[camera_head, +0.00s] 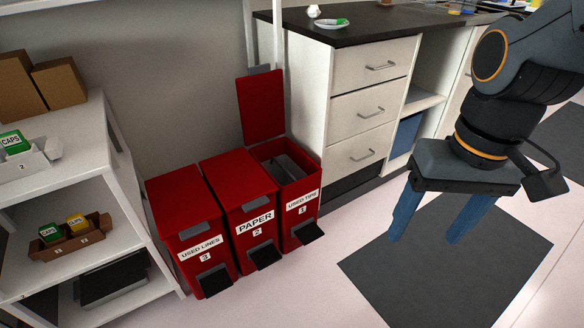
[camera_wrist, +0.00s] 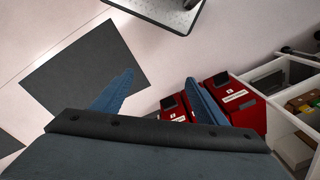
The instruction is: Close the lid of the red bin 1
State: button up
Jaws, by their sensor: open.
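Red bin 1 (camera_head: 304,196), labelled "USED TIPS 1", stands on the floor at the right end of a row of three red bins in the head view. Its red lid (camera_head: 261,107) is raised upright at the back, and the bin's top is open with a grey interior showing. A black pedal (camera_head: 309,232) sticks out at its foot. My gripper (camera_head: 428,240) is open and empty, pointing down over the floor, to the right of bin 1 and apart from it. In the wrist view the gripper's blue fingers (camera_wrist: 160,98) are spread, with red bins partly hidden behind one finger.
Bin 2 (camera_head: 241,207), "PAPER", and bin 3 (camera_head: 191,232), "USED LINES", stand left of bin 1 with lids shut. A white drawer cabinet (camera_head: 345,112) is close to bin 1's right. A white shelf (camera_head: 68,184) stands at left. The floor in front has a dark mat (camera_head: 390,290) and is clear.

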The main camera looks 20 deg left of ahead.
aim_at(260, 94)
jog(key=u, duration=0.55)
jog(key=k, duration=0.65)
jog(key=u, duration=0.5)
jog(key=i, duration=1.2)
jog(key=z, duration=0.85)
